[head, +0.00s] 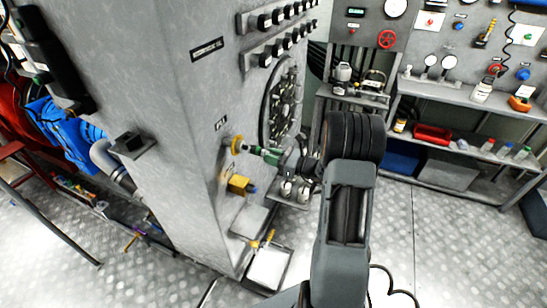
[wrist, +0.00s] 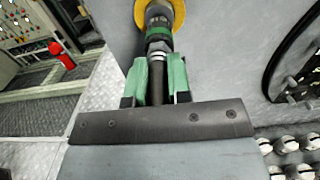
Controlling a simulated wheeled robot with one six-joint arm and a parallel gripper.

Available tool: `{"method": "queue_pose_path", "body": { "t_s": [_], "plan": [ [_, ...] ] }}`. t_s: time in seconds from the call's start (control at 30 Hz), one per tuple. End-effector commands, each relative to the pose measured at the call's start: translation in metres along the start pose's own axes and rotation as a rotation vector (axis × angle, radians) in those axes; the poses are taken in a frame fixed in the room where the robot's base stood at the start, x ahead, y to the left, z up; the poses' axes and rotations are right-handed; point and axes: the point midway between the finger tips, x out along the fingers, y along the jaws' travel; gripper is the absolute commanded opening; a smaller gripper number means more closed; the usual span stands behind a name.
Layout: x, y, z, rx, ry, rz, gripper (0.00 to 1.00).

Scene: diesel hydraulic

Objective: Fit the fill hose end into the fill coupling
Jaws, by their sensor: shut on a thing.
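The fill coupling is a yellow-ringed fitting (head: 237,145) on the side of the grey cabinet; its yellow ring also shows at the top of the wrist view (wrist: 177,20). My gripper (wrist: 157,80), with green finger pads, is shut on the fill hose end (wrist: 157,48), a dark stem with a silver nut and green collar. In the head view my gripper (head: 272,157) is beside the cabinet, with the hose end (head: 253,150) pointing at the coupling. The tip meets or overlaps the coupling's middle; I cannot tell how far it is inside.
A yellow valve block (head: 238,184) sits on the cabinet just below the coupling. A round dark-rimmed opening (head: 280,100) with fittings is behind my gripper. Shelves with a red tray (head: 432,134) stand at the back right. The metal floor on the right is clear.

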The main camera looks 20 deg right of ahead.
Motion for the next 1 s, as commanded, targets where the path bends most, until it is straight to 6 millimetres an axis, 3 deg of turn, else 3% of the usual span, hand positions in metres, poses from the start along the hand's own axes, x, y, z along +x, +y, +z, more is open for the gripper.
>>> {"method": "queue_pose_path", "body": {
  "t_s": [1.0],
  "plan": [
    [0.023, 0.0, -0.001, 0.0, -0.001, 0.001, 0.0]
  ]
}}
